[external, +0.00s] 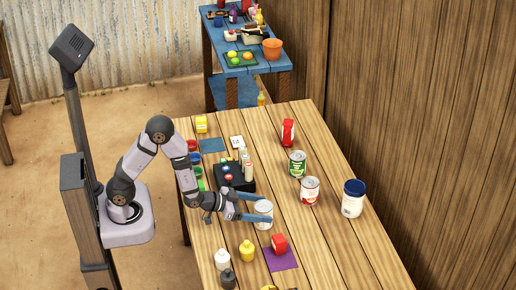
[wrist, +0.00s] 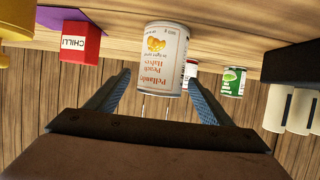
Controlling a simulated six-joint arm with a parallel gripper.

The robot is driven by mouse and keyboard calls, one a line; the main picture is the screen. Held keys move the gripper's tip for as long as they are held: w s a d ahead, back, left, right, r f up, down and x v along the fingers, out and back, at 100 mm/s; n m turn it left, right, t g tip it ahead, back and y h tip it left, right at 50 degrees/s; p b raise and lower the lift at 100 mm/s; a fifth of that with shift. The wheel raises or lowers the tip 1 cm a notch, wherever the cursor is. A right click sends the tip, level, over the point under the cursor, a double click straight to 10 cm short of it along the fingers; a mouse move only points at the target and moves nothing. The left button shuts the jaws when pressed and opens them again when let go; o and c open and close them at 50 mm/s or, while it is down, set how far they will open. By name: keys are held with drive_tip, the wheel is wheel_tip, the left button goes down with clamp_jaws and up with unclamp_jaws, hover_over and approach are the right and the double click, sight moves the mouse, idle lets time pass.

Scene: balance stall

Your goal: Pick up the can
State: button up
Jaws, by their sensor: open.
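A white can (external: 263,215) stands upright on the wooden table. In the wrist view, which is upside down, this can (wrist: 163,55) has a peach label. My gripper (external: 264,208) is open, with one finger on each side of the peach can. In the wrist view the fingertips (wrist: 160,78) flank it; I cannot tell whether either finger touches it. A green-labelled can (external: 297,164) and a red-and-white can (external: 310,190) stand farther back on the table. The wrist view shows the green can (wrist: 232,82) and, partly hidden behind the peach can, the red-and-white can (wrist: 189,72).
A yellow bottle (external: 246,251) and white bottle (external: 222,259) stand close by. A black box (external: 229,178) lies behind my gripper. A blue-lidded tub (external: 353,198) stands right.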

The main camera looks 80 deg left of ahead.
drive_tip(key=shift+w, duration=0.25)
drive_tip(key=shift+p+x, duration=0.8)
drive_tip(key=shift+x, duration=1.6)
drive_tip(key=c, duration=1.4)
